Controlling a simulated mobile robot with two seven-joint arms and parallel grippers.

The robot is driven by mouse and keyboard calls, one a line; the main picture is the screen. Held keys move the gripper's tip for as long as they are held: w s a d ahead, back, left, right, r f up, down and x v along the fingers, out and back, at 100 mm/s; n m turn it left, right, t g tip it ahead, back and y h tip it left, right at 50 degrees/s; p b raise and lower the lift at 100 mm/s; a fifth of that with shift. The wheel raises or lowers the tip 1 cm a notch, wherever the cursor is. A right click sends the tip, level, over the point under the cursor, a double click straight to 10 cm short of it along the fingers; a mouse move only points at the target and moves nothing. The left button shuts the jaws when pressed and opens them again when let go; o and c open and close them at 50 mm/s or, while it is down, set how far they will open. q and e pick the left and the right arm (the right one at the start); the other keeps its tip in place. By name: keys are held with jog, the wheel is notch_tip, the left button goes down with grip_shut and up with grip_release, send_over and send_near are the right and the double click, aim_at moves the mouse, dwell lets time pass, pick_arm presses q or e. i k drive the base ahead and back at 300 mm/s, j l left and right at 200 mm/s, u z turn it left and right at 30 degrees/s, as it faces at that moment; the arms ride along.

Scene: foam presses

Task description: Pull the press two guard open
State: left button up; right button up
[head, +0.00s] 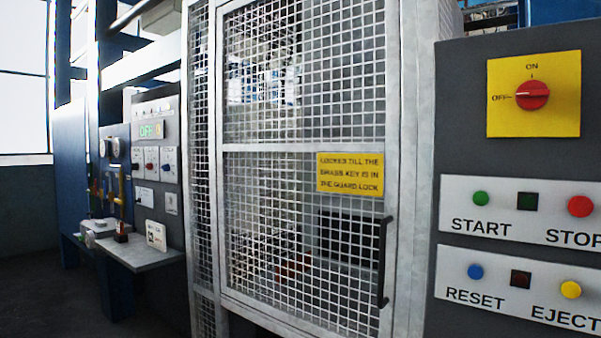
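The press guard (300,147) is a tall white-framed wire mesh door in the middle of the head view. It looks shut, its edge flush against the frame post at the right. A black vertical bar handle (383,262) sits on its lower right side. A yellow sign (350,173) on the mesh says it is locked till the brass key is in the guard lock. Neither of my grippers shows in this view.
A grey control panel (465,130) stands right of the guard, with a red rotary switch (532,95) on a yellow plate and labelled buttons. At the left, a small shelf (145,257) juts out below another panel (157,115). Dark floor is clear at the lower left.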

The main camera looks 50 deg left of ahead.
aim_at(369, 170)
jog(key=u, duration=1.7)
jog(key=i+j+z, duration=0.2)
jog(key=i, duration=0.25)
